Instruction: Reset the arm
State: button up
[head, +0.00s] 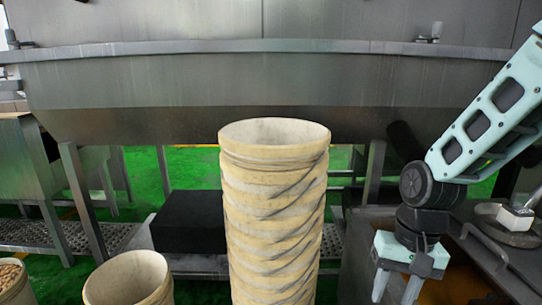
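My gripper (395,289) hangs from my pale teal arm at the right side of the head view. It points downward, and its two fingers are apart with nothing seen between them. It is to the right of the tall cream ridged drum (275,215) and apart from it in the picture. The arm bends at a black joint above the gripper, and its upper link runs up to the right edge. The lower ends of the fingers are near the frame's bottom edge.
A shorter cream drum (128,280) stands at the lower left, beside a container of brownish pieces (10,275). A large grey metal trough (240,85) spans the back. A black box (190,222) sits behind the drums. A dark metal worktop (475,275) is at the right.

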jog(key=s+a+r+n+t+h, duration=0.1)
jog(key=s+a+r+n, duration=0.2)
jog(key=s+a+n, duration=0.3)
jog(key=s+a+r+n, duration=0.3)
jog(key=s+a+n, duration=0.2)
jog(key=s, duration=0.3)
notch_tip(320, 180, up, 13)
jog(key=p, duration=1.3)
jog(key=shift+d+p, duration=0.15)
jog(key=shift+p, duration=0.15)
jog(key=shift+c, duration=0.2)
